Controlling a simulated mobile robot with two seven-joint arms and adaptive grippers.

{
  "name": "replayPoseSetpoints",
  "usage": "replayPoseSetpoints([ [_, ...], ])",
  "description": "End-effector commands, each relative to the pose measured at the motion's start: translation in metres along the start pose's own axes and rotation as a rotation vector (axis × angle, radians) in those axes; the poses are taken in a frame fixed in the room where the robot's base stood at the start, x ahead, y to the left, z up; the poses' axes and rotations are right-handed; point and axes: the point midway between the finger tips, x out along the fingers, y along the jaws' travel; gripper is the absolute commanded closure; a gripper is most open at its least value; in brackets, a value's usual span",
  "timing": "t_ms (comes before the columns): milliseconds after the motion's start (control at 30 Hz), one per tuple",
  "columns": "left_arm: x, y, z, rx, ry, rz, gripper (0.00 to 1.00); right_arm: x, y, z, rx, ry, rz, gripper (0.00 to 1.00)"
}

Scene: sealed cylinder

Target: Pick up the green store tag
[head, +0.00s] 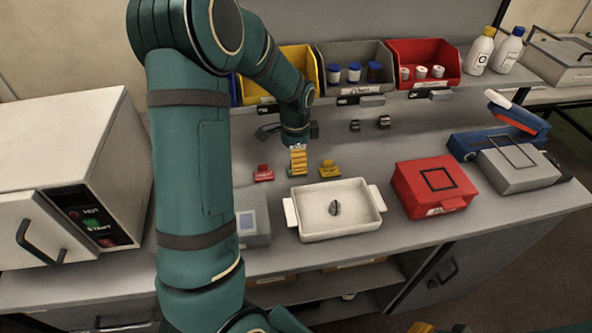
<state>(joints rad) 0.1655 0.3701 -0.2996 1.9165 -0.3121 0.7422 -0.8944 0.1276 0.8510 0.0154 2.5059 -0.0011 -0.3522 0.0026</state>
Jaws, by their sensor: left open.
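The green store tag (291,171) sits on the bench between a red tag (263,173) and a yellow tag (330,169). It is mostly hidden behind my left gripper's yellow fingers. My left gripper (298,170) points down at the tag, open. I cannot tell whether its fingers are around the tag or just in front of it. Of my right gripper, only a small yellow part (421,327) seems to show at the bottom edge, too little to tell its state.
A white tray (376,202) with a small dark object stands just right and in front. A red box (434,187) and a grey box are farther right. Coloured bins stand behind, and a white oven-like machine (62,150) is at left.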

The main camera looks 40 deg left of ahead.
Motion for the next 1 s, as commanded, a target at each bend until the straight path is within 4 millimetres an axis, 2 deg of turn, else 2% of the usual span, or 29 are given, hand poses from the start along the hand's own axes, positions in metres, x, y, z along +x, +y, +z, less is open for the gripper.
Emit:
replayPoseSetpoints([
  [33, 0.011, 0.001, -0.001, 0.001, -0.003, 0.003, 0.16, 0.005, 0.002, 0.0, 0.0, 0.002, 0.0, 0.53],
  [200, 0.033, 0.001, -0.002, 0.0, -0.001, 0.002, 0.16, 0.01, 0.004, -0.001, -0.001, 0.005, 0.0, 0.53],
  [467, 0.035, 0.001, -0.002, 0.0, 0.0, 0.001, 0.16, 0.01, 0.004, -0.001, -0.001, 0.006, 0.0, 0.53],
  [633, 0.035, 0.001, -0.002, 0.0, 0.0, 0.001, 0.73, 0.01, 0.004, -0.001, -0.001, 0.006, 0.0, 0.53],
  [833, 0.035, 0.001, -0.002, 0.0, -0.001, 0.002, 0.81, 0.01, 0.004, -0.001, -0.001, 0.005, 0.0, 0.53],
  [1000, 0.036, 0.002, -0.001, 0.001, -0.002, 0.003, 0.84, 0.01, 0.004, -0.001, -0.001, 0.005, 0.0, 0.53],
])
